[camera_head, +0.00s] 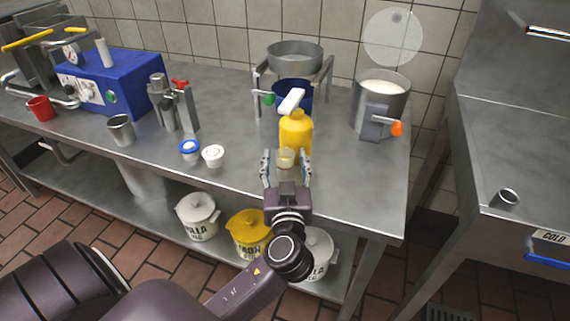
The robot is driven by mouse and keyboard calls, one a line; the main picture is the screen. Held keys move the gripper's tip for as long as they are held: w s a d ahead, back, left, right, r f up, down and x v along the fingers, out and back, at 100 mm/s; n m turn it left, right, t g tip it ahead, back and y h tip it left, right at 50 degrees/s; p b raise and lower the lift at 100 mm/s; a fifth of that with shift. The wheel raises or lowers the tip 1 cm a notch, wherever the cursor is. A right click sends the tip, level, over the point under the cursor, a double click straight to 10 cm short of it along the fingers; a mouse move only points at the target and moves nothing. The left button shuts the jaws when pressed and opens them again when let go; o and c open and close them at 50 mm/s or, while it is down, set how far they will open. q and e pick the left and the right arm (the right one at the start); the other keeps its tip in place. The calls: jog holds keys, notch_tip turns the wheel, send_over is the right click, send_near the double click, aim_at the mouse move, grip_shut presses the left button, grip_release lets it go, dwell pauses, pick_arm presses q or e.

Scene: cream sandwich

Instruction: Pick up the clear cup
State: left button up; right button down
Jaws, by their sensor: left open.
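A small clear cup (286,157) stands near the front edge of the steel table (345,195), just in front of a yellow bottle (296,138) with a white top. The yellow shows through the cup. My left gripper (286,165) is open, with one finger on each side of the cup in the picture. I cannot tell whether the fingers touch it. The lower part of the cup is partly hidden by the gripper. My right gripper is not in view.
A white tub (213,155) and a blue-rimmed tub (189,149) stand left of the gripper. A steel cup (121,129) is farther left. A steel pot (382,98) with an orange-tipped tap stands at the right. The table's front right is clear.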

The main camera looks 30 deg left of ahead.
pick_arm(q)
jog(key=c, duration=1.2)
jog(key=shift+c, duration=0.4)
jog(key=shift+r, duration=0.15)
